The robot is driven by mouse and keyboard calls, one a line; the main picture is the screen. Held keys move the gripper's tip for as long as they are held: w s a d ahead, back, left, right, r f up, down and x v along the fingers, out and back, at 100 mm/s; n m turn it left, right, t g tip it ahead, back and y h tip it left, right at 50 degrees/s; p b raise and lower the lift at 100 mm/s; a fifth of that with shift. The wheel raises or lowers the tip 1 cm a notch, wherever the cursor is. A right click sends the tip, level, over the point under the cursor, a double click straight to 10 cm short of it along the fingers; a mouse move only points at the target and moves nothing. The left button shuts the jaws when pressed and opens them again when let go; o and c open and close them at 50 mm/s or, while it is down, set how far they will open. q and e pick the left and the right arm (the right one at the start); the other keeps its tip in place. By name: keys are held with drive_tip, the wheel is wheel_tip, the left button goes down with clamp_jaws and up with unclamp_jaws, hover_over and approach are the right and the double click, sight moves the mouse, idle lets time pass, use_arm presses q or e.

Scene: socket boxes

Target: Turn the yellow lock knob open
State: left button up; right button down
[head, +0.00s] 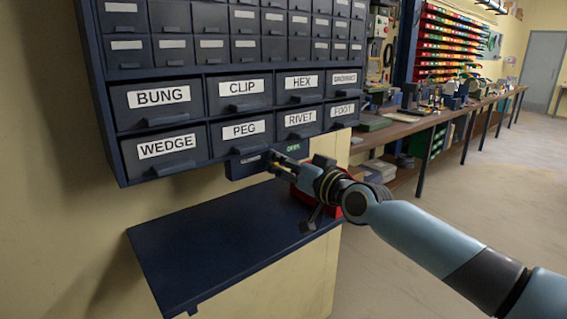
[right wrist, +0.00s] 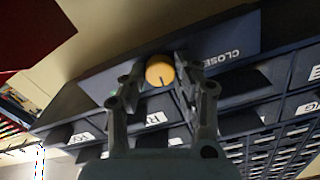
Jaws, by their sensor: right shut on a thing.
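The yellow lock knob (right wrist: 160,71) shows in the right wrist view as a round yellow face with a dark line. It sits on a dark lock strip (head: 245,168) under the drawer labelled PEG. The strip has a "CLOSED" label (right wrist: 222,58) on one side of the knob, and a green "OPEN" label (head: 293,147) shows in the head view. My right gripper (head: 274,162) is at the strip, its fingers (right wrist: 160,76) on both sides of the knob and shut on it. In the head view the fingers mostly hide the knob. My left gripper is not in view.
Labelled drawers (head: 240,131) rise above the strip. A dark blue shelf (head: 215,250) juts out below, with a red thing (head: 303,194) partly behind my right gripper. A long workbench (head: 400,130) with tools runs to the back right. The floor at right is clear.

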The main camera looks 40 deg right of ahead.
drive_tip(key=m+p, duration=0.1)
drive_tip(key=m, duration=1)
drive_tip(key=shift+f, duration=0.1)
drive_tip(key=shift+m, duration=0.5)
drive_tip(key=c, duration=1)
unclamp_jaws()
